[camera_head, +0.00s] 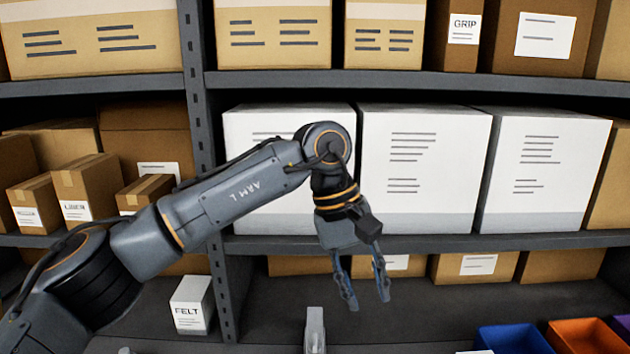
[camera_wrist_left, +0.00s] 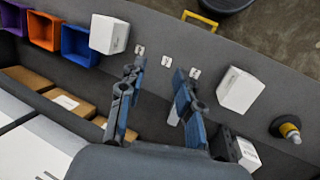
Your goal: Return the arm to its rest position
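My left arm (camera_head: 235,199), marked ARM L, reaches in from the left across the front of the shelving. It bends at a joint in the middle of the head view, and the wrist hangs down from there. My left gripper (camera_head: 368,302) points downward in front of the lower shelf, above the dark work surface. Its two fingers are apart with nothing seen between them. In the left wrist view the gripper (camera_wrist_left: 157,68) also shows both fingers spread and empty. My right gripper is not seen in either view.
White boxes (camera_head: 420,165) fill the middle shelf (camera_head: 430,244) just behind the arm. A FELT box (camera_head: 191,304) stands at lower left. Blue (camera_head: 512,340) and orange (camera_head: 586,337) bins are at lower right. More white boxes (camera_wrist_left: 240,90) stand on the surface.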

